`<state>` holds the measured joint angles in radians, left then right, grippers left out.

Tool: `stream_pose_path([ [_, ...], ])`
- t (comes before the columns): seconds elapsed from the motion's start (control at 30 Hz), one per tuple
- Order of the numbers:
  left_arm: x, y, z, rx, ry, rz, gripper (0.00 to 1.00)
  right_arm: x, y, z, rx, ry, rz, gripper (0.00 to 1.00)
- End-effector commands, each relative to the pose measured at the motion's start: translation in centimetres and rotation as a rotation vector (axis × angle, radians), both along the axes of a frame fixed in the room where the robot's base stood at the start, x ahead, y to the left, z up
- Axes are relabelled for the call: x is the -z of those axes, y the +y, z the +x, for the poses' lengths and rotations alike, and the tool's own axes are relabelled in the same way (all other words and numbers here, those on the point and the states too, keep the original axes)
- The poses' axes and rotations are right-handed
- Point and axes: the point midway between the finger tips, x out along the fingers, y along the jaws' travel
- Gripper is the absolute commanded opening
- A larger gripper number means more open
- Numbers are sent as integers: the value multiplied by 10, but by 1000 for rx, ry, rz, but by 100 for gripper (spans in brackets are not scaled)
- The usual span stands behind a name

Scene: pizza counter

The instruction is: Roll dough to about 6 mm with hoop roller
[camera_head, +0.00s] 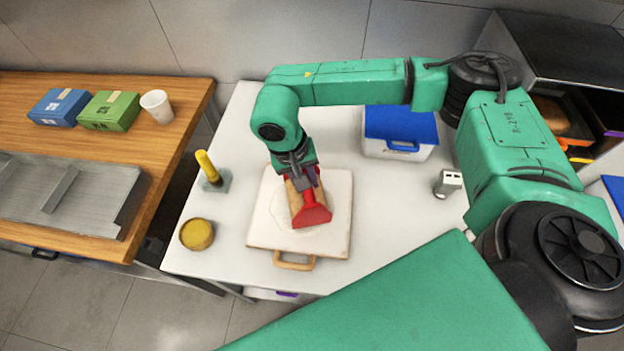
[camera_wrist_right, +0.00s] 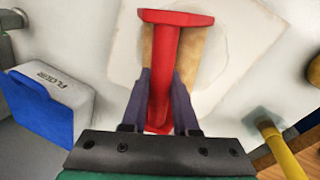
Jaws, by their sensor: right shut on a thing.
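The hoop roller, a red frame (camera_head: 312,214) with a wooden cylinder (camera_head: 294,198), is over the middle of the pale board (camera_head: 335,245). My right gripper (camera_head: 303,180) is shut on its red bar; in the wrist view the purple fingers (camera_wrist_right: 168,105) flank the red frame (camera_wrist_right: 160,60). The dough (camera_head: 279,209) is a pale, flat, roughly round sheet on the board, hard to tell from it in colour. The roller hides part of it. I cannot tell the dough's thickness or whether the roller touches it. My left gripper is not in view.
A flour box (camera_head: 398,148) with a blue lid stands behind the board. A yellow-handled tool (camera_head: 207,167) and a yellow bowl (camera_head: 197,234) are left of it; a small metal container (camera_head: 447,184) is right. The white counter (camera_head: 385,215) is clear right of the board.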

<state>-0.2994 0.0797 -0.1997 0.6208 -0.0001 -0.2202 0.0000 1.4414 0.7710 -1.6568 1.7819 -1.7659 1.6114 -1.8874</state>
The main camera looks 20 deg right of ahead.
Motion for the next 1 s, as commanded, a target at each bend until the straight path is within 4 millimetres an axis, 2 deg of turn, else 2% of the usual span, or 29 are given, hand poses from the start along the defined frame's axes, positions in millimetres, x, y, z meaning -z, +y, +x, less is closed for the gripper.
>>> stream_pose_path([
  [1.0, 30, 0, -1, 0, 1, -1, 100, 2, 54, 13, -1, 0, 0, 0],
])
